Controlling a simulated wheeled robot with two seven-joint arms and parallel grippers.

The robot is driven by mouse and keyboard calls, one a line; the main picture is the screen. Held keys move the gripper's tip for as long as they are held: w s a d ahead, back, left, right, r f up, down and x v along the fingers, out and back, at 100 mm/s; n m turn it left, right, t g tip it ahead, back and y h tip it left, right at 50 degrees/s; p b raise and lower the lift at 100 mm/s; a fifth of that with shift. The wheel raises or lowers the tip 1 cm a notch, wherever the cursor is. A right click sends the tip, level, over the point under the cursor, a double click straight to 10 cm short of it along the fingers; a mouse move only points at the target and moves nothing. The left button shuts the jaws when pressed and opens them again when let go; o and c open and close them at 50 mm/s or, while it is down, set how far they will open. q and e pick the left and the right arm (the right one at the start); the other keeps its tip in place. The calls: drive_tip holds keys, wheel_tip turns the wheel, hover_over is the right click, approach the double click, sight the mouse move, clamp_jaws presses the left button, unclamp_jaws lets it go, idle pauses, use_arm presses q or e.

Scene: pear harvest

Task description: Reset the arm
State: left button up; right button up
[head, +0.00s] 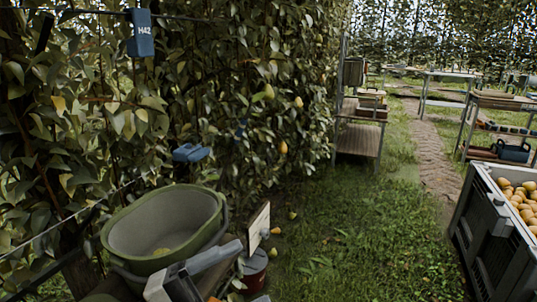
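Yellow pears hang in the leafy row, one low (283,147) and one higher (298,102). A few pears (275,230) lie on the grass near the row's foot.
A dark crate (490,238) full of pears stands at the right edge. A small board (258,228) and a red pot (254,272) are right of the bucket. A wooden shelf stand (358,140) and tables (447,75) stand farther back. Grass between is open.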

use_arm(q)
drive_tip(key=w+a+f+n+t+y+b, duration=0.1)
drive_tip(key=a+f+n+t+y, duration=0.35)
drive_tip(key=f+n+y, duration=0.5)
drive_tip(key=a+f+n+t+y+b, duration=0.1)
drive_tip(key=a+f+n+t+y, duration=0.4)
drive_tip(key=n, duration=0.7)
drive_tip(key=s+f+n+g+y, duration=0.2)
drive_tip(key=s+f+n+g, duration=0.2)
drive_tip(key=s+f, duration=0.5)
wheel_tip(320, 180, down, 6)
drive_tip(key=shift+r+n+g, duration=0.15)
drive_tip(key=shift+n+g, duration=0.2)
drive_tip(key=shift+g, duration=0.8)
